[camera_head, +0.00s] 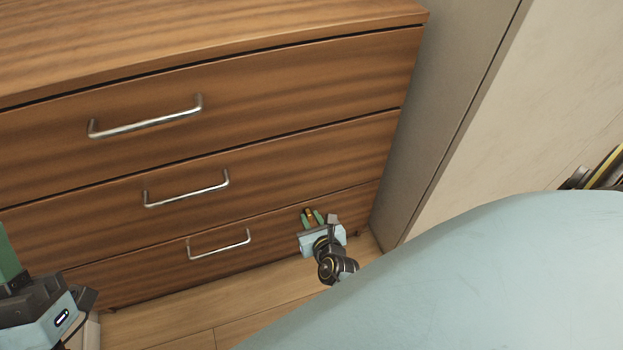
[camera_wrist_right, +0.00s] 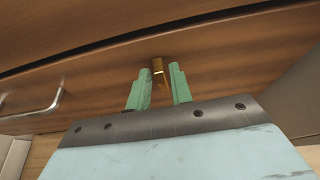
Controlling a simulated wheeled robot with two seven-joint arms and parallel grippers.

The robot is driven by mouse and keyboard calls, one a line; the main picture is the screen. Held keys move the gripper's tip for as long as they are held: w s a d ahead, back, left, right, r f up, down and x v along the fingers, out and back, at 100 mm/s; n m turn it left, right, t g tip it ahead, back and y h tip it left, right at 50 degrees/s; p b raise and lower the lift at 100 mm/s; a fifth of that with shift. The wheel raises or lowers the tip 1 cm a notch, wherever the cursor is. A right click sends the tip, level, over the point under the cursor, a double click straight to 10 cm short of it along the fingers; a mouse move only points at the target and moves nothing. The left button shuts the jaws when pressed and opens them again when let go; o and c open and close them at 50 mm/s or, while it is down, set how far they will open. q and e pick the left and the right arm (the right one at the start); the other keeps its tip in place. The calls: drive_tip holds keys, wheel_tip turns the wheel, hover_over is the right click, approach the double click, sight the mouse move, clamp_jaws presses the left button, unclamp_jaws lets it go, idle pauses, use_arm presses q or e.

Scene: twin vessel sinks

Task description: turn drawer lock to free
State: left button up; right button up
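The drawer lock (camera_wrist_right: 158,66) is a small brass piece on the wooden drawer front. In the head view the brass lock (camera_head: 308,213) shows on the bottom drawer, right of its handle. My right gripper (camera_wrist_right: 160,76) has two green fingers, spread apart with a gap. The lock lies between and just beyond their tips; I cannot tell whether either finger touches it. In the head view my right gripper (camera_head: 312,216) is low at the drawer front. My left gripper (camera_head: 8,258) is only partly in view at the lower left edge, with its opening hidden.
The wooden dresser (camera_head: 330,14) has three shut drawers with metal bar handles; the bottom handle (camera_head: 220,247) is left of the lock. A grey panel (camera_head: 440,110) stands close on the right. Wooden floor (camera_head: 180,318) lies below.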

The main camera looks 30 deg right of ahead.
clamp_jaws()
